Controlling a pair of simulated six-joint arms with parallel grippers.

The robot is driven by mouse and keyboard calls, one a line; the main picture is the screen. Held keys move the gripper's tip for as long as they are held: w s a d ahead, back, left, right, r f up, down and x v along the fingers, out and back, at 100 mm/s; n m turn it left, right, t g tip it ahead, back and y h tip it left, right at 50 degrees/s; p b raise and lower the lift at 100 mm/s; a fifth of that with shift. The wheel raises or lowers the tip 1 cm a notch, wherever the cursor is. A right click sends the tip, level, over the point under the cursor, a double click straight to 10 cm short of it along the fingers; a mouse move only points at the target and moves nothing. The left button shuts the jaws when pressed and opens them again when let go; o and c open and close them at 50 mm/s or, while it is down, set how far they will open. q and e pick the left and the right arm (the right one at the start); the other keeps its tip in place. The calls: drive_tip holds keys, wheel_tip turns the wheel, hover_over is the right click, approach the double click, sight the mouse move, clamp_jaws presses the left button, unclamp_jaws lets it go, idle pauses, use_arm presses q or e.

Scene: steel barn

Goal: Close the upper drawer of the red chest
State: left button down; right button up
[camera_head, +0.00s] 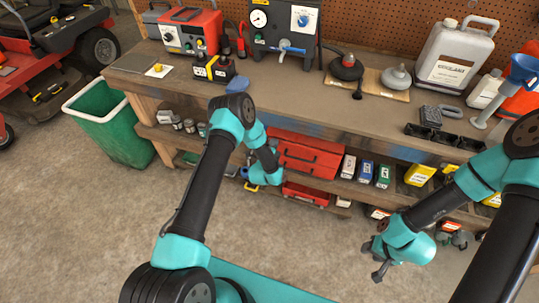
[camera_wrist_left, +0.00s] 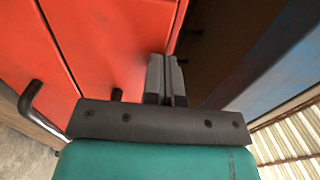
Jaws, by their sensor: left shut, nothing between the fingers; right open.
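The red chest (camera_head: 314,153) stands on the shelf under the workbench. Its front has dark handles. In the left wrist view the red chest (camera_wrist_left: 95,40) fills the upper left, with a seam between panels and two dark handles on the left. My left gripper (camera_wrist_left: 166,78) is shut and empty, its fingertips close against the chest's right edge; contact is hard to tell. In the head view my left arm covers the chest's left side, and the fingertips are hidden. How far the upper drawer stands out is unclear. My right gripper (camera_head: 378,259) is open and empty, low at right.
The wooden workbench (camera_head: 225,98) overhangs the chest. Small boxes (camera_head: 366,170) stand right of it on the shelf. A red tray-like part (camera_head: 306,194) shows below the chest. A green bin (camera_head: 120,130) is at left. The floor in front is clear.

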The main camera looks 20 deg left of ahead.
use_arm(q)
drive_tip(key=s, duration=1.4)
drive_tip(key=s+r+n+g+h, duration=0.1)
drive_tip(key=s+n+g+h, duration=0.1)
drive_tip(key=s+n+g, duration=0.6)
drive_tip(key=s+d+r+n+g+h, duration=0.1)
drive_tip(key=s+r+n+g, duration=0.1)
drive_tip(key=s+n+g, duration=0.7)
drive_tip(key=s+n, duration=0.2)
drive_tip(key=s, duration=0.3)
drive_tip(key=shift+s+n+h, duration=0.25)
drive_tip(key=shift+n+h, duration=0.15)
drive_tip(key=shift+d, duration=0.1)
